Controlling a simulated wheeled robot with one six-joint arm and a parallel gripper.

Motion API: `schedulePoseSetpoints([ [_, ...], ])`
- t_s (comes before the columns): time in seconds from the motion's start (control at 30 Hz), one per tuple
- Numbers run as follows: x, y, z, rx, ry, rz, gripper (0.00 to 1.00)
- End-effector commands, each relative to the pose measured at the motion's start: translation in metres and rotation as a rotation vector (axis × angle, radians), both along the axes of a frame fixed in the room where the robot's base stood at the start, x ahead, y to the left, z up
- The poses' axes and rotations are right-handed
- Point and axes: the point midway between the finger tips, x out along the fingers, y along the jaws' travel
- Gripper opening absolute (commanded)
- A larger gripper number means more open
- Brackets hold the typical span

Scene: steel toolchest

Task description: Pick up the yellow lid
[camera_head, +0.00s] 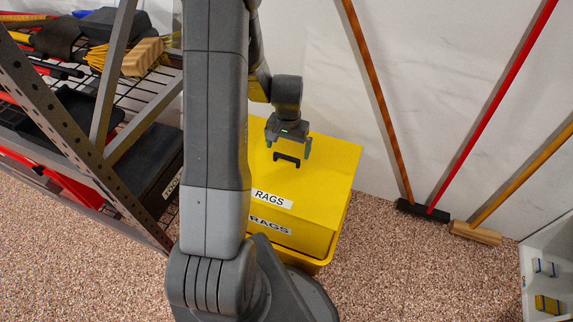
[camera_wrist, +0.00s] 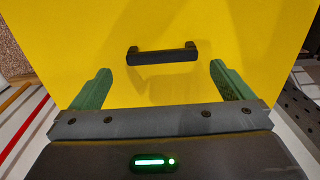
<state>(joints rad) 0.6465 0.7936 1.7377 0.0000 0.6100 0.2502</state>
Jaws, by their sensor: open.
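The yellow lid (camera_head: 322,162) lies on top of a yellow bin (camera_head: 312,266) marked RAGS. A black bar handle (camera_head: 287,158) stands on the lid's top; it also shows in the wrist view (camera_wrist: 162,56). My gripper (camera_head: 288,150) is above the lid, close to the handle. In the wrist view its two green fingers (camera_wrist: 158,82) are spread wide, with the handle ahead between them and nothing held. My own arm hides the left part of the lid and bin in the head view.
Brooms (camera_head: 424,210) lean on the white wall at the right. The speckled floor between is clear.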

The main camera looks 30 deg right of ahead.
Motion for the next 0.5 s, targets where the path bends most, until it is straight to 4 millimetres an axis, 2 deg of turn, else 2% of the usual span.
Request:
schedulePoseSetpoints([
  [0.3, -0.001, 0.005, -0.043, 0.002, 0.003, 0.000, 1.00],
  [0.5, 0.000, 0.005, -0.051, 0.000, 0.000, 0.000, 1.00],
])
